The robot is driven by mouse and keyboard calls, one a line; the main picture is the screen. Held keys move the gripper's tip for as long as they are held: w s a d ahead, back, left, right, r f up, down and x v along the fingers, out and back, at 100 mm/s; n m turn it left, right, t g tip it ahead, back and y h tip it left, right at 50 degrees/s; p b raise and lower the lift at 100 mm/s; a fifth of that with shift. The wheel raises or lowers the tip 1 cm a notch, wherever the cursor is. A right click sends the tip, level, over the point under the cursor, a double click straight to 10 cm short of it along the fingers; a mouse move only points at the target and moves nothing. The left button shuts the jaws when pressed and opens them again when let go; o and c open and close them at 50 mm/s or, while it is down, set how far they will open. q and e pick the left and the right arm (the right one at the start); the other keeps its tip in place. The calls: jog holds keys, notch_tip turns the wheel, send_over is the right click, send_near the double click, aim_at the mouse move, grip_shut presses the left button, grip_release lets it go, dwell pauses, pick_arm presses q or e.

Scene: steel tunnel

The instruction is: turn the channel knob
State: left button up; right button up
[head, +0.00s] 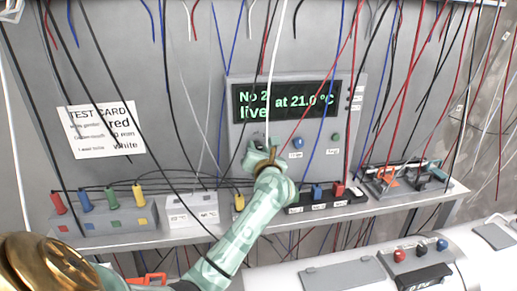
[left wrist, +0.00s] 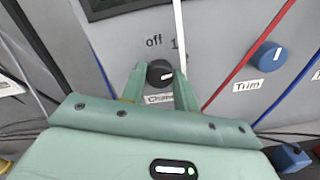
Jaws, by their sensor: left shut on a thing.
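The channel knob (left wrist: 159,73) is a small dark round knob with a white pointer mark, on the grey panel box (head: 235,100). The words "off" and "1" are printed above it, and its label below is partly hidden by my gripper. My left gripper (left wrist: 160,80) is shut on the knob, with one green finger on each side. In the head view my left gripper (head: 262,148) reaches up to the panel and hides most of the knob. The display (head: 285,100) reads "No 2 live at 21.0 °C". My right gripper is not in view.
Red, blue and white wires hang before the panel. The shelf (head: 150,238) carries boxes with coloured plugs. A test card (head: 100,130) is on the left wall.

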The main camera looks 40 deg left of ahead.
pick_arm(q)
jog(key=o, duration=1)
jog(key=shift+c, duration=0.2)
jog(key=b+v, duration=0.2)
jog(key=v, duration=1.4)
jog(key=shift+d+b, duration=0.2)
jog(key=shift+b, duration=0.1)
